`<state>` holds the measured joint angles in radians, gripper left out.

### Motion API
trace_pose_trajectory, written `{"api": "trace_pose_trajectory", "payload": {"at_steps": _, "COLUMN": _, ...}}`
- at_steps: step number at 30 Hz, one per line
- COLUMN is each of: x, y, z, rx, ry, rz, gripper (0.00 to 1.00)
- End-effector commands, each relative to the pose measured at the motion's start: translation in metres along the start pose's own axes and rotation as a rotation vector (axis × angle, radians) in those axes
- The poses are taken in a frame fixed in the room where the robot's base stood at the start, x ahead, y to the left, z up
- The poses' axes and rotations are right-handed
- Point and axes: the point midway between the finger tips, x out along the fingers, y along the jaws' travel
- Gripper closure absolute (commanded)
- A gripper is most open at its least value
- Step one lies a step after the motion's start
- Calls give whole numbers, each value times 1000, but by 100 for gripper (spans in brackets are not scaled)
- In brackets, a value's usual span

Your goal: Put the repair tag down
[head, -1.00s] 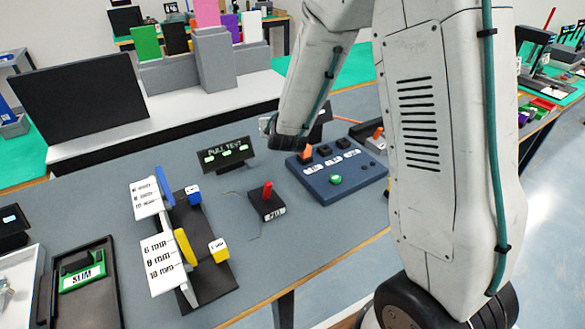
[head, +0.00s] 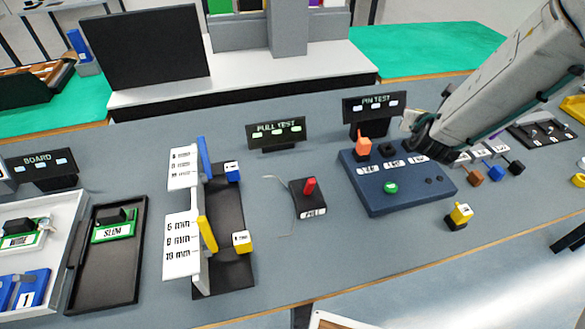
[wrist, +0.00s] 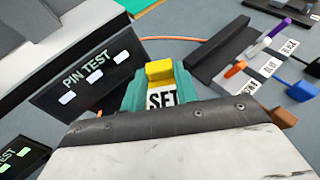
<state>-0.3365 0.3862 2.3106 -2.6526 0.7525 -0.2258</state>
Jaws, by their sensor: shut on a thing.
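My gripper (wrist: 160,84) shows teal fingers in the wrist view. They are shut on a yellow piece with a white lettered face, taken as the repair tag (wrist: 159,70); its lettering looks like "SET". The piece is between the fingers, and its lower part is hidden by my wrist. In the head view my gripper (head: 412,122) is at the right, by the back right of the blue test box (head: 400,200).
The PIN TEST sign (head: 374,105) stands just left of my gripper. Labelled connectors (head: 497,174) lie to its right. A yellow-topped block (head: 459,214) stands in front of the blue box. A black PULL box (head: 308,200) with a red lever is further left.

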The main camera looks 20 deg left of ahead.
Motion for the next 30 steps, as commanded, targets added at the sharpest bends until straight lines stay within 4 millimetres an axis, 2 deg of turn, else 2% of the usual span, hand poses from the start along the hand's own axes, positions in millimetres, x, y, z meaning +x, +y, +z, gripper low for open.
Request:
{"api": "trace_pose_trajectory", "payload": {"at_steps": 1, "x": -6, "y": 38, "z": -5, "rx": -24, "ry": 1, "rz": 55, "gripper": 92}}
{"api": "trace_pose_trajectory", "payload": {"at_steps": 6, "x": -33, "y": 145, "z": -26, "rx": -90, "ry": 4, "rz": 208, "gripper": 92}}
{"api": "trace_pose_trajectory", "payload": {"at_steps": 12, "x": -83, "y": 259, "z": -57, "rx": -161, "ry": 3, "rz": 374, "gripper": 92}}
{"api": "trace_pose_trajectory", "payload": {"at_steps": 15, "x": -110, "y": 304, "z": -71, "rx": -188, "ry": -1, "rz": 441, "gripper": 92}}
{"api": "trace_pose_trajectory", "payload": {"at_steps": 18, "x": -132, "y": 337, "z": -82, "rx": -207, "ry": -5, "rz": 488, "gripper": 92}}
{"api": "trace_pose_trajectory", "payload": {"at_steps": 21, "x": -147, "y": 359, "z": -89, "rx": -217, "ry": -10, "rz": 517, "gripper": 92}}
{"api": "trace_pose_trajectory", "payload": {"at_steps": 25, "x": -152, "y": 372, "z": -97, "rx": -224, "ry": -14, "rz": 530, "gripper": 92}}
{"api": "trace_pose_trajectory", "payload": {"at_steps": 30, "x": -140, "y": 374, "z": -124, "rx": -227, "ry": -16, "rz": 526, "gripper": 92}}
